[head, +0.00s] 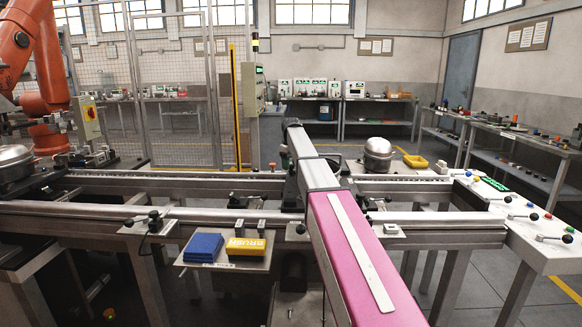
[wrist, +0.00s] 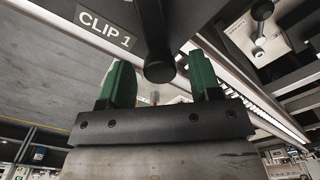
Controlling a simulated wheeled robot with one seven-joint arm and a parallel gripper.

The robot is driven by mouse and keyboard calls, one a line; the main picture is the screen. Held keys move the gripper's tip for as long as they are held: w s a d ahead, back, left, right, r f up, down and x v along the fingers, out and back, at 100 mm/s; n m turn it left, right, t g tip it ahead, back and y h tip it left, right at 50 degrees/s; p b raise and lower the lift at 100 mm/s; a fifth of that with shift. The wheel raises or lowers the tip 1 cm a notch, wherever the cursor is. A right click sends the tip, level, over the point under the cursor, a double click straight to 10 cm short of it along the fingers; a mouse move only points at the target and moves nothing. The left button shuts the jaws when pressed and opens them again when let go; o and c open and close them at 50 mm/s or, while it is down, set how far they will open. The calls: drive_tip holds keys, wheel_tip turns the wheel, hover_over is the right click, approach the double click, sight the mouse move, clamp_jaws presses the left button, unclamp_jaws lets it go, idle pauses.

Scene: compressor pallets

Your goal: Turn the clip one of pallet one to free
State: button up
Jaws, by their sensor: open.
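My gripper (wrist: 159,72) is open, with one green finger on each side of the knob. I cannot tell whether either finger touches it. In the head view, my pink and grey arm reaches over the conveyor, and my gripper is hidden. A silver compressor (head: 377,155) stands right of the arm's far end.
A second black lever (wrist: 262,12) on a white plate shows at the wrist view's upper right. In the head view, a blue pad (head: 203,247) and a yellow brush box (head: 246,246) lie on a small shelf. Conveyor rails (head: 140,212) run across. Another compressor (head: 14,163) stands left.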

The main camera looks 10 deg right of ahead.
drive_tip(key=shift+f, duration=0.4)
drive_tip(key=shift+c, duration=0.3)
clamp_jaws()
